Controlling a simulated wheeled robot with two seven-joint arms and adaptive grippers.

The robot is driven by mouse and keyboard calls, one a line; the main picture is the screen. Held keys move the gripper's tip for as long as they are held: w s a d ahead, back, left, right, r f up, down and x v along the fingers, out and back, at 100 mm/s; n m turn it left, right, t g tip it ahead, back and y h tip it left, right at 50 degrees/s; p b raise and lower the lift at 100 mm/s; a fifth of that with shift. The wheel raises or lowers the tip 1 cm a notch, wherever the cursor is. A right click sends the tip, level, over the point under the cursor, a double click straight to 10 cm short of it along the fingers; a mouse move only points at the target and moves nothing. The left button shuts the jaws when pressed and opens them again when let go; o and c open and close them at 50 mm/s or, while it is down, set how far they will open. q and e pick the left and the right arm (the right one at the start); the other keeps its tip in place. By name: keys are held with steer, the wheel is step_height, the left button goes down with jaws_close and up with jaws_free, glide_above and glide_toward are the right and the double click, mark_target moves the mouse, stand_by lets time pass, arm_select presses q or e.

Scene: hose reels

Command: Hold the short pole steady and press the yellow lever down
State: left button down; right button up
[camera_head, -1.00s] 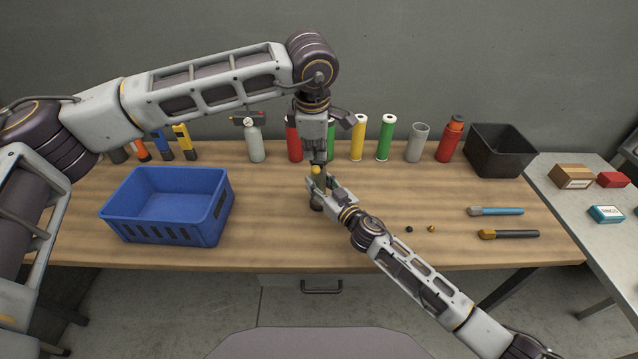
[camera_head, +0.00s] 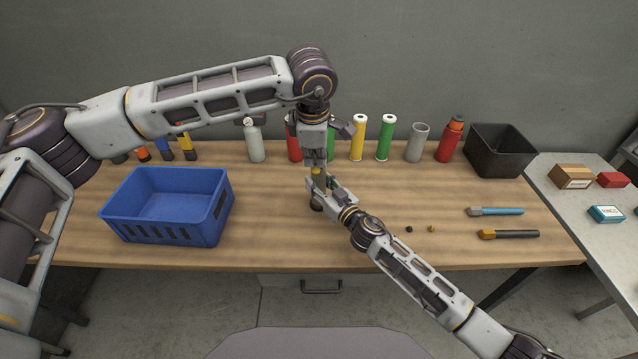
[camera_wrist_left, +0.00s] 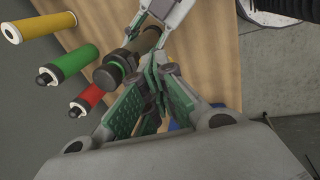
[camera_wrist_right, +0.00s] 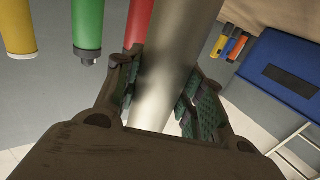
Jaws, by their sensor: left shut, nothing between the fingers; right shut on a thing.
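The short pole (camera_head: 316,204) stands upright near the middle of the wooden table, mostly hidden by my grippers. Its metal shaft (camera_wrist_right: 166,65) fills the middle of the right wrist view. My right gripper (camera_head: 321,186) is shut on this shaft from the right front. The yellow lever (camera_head: 316,171) shows as a small patch at the pole's top. My left gripper (camera_head: 317,163) points down, shut and empty, with its fingertips at the lever; whether they touch it I cannot tell.
A blue crate (camera_head: 165,205) stands at the left. Several bottles and tubes line the back, including a yellow tube (camera_head: 358,138). A black bin (camera_head: 500,150) is at back right. Two brushes (camera_head: 496,211) lie at the right.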

mark_target(315, 168)
arm_select(q)
steer(key=shift+x, duration=0.8)
steer(key=shift+s+f, duration=0.2)
steer(key=shift+f, duration=1.05)
steer(key=shift+r, duration=0.15)
steer(key=shift+w+r+v, duration=0.1)
steer(key=shift+w+v, duration=0.25)
steer(key=shift+v, duration=1.1)
steer(key=shift+w+r+v, duration=0.1)
steer(key=shift+w+v, duration=0.25)
steer(key=shift+v, duration=1.05)
steer(key=shift+w+r+v, duration=0.1)
steer(key=shift+w+v, duration=0.25)
steer(key=shift+v, duration=1.1)
steer(key=shift+s, duration=0.1)
steer(key=shift+s+a, duration=0.2)
steer(key=shift+s, duration=2.65)
arm_select(e)
steer(key=o, duration=1.4)
